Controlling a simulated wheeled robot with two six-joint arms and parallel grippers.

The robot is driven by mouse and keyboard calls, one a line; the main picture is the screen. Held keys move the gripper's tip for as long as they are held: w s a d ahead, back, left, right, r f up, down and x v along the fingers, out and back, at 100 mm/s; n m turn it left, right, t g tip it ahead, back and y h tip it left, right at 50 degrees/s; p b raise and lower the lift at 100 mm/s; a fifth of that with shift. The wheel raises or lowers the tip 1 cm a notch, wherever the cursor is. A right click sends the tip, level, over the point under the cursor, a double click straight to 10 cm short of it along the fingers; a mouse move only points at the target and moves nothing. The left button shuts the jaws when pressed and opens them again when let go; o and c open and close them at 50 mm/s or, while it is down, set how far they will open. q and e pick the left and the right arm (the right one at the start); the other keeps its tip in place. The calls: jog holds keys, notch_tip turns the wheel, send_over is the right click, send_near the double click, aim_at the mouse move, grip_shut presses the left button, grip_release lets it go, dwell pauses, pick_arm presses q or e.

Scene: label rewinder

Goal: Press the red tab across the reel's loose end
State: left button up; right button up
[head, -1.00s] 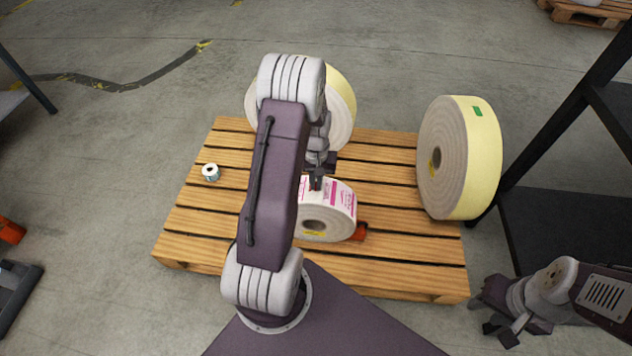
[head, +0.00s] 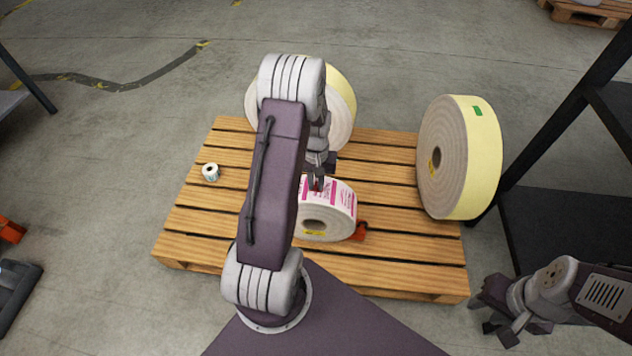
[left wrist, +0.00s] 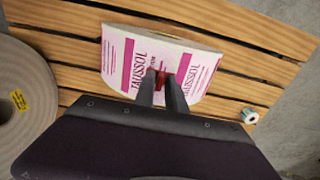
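The label reel (head: 340,205) stands on its rim on the pallet, white with magenta print; the left wrist view shows its printed top (left wrist: 118,62). The red tab (left wrist: 164,80) shows as a small red patch against the print, between my left fingertips. My left gripper (head: 316,184) is over the reel's top, fingers slightly apart on either side of the tab, also in the left wrist view (left wrist: 161,82). The fingers partly hide the tab, and I cannot make out the reel's loose end. My right gripper (head: 501,331) is open and empty at lower right, away from the reel.
The wooden pallet (head: 205,222) carries a large yellow-edged roll (head: 483,160) at right, another (head: 342,95) behind my left arm, and a small roll (head: 211,172) at left. An orange-red block (head: 361,231) touches or nearly touches the reel's right side. A dark rack (head: 570,215) stands at right.

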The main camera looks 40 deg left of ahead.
pick_arm(q)
jog(key=shift+o, duration=0.6)
notch_tip(320, 180, up, 8)
jog(key=p, duration=0.5)
jog(key=shift+r, duration=0.55)
jog(key=shift+w+d, duration=0.1)
